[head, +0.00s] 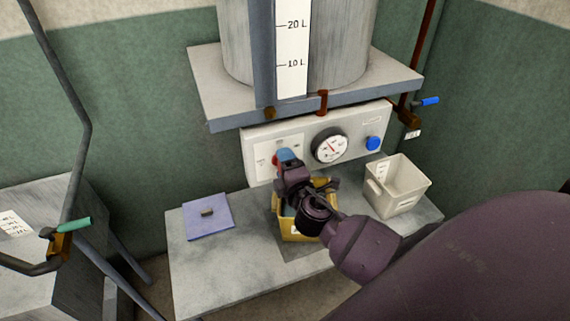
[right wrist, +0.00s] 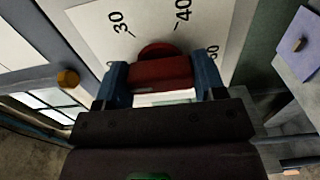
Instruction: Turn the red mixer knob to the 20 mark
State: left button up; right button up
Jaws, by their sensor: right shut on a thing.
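The red mixer knob (right wrist: 158,72) sits on a white dial plate (right wrist: 145,32) in the right wrist view. The marks 30 and 40 read on the plate, and another mark at the right is partly cut off. The 20 mark is not legible, and I cannot tell where the knob points. My right gripper (right wrist: 163,80) is shut on the knob, one blue finger on each side. In the head view my right gripper (head: 285,156) is at the left part of the white control panel (head: 257,143) and mostly covers the knob. My left gripper is not in view.
A round gauge (head: 330,146) and a blue button (head: 373,143) are right of the knob. Below, on the grey bench (head: 205,268), are a yellow container (head: 291,233), a white bin (head: 402,200) and a purple board (head: 195,225). A tank platform (head: 225,118) overhangs the panel.

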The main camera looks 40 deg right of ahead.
dwell(0.4)
jog(key=o, duration=0.9)
jog(key=b+v, duration=0.2)
jog(key=v, duration=0.8)
jog(key=shift+s+a, duration=0.2)
jog(key=shift+s, duration=0.15)
jog(key=s+f+m+g+y, duration=0.1)
jog(key=s+f+m+g, duration=0.1)
jog(key=f+m, duration=0.3)
jog(key=s+a+f+m+g+y, duration=0.1)
jog(key=s+f+m, duration=0.3)
jog(key=f, duration=0.4)
jog(key=s+a+f+m+g+y+b, duration=0.1)
jog(key=s+f+m+g, duration=0.2)
jog(key=f+m, duration=0.2)
jog(key=shift+s+a+f+m+y, duration=0.1)
jog(key=shift+s+f+m+y, duration=0.1)
jog(key=shift+f, duration=0.25)
jog(key=shift+s+f+m+y, duration=0.1)
jog(key=shift+f+y, duration=0.1)
jog(key=shift+f, duration=0.25)
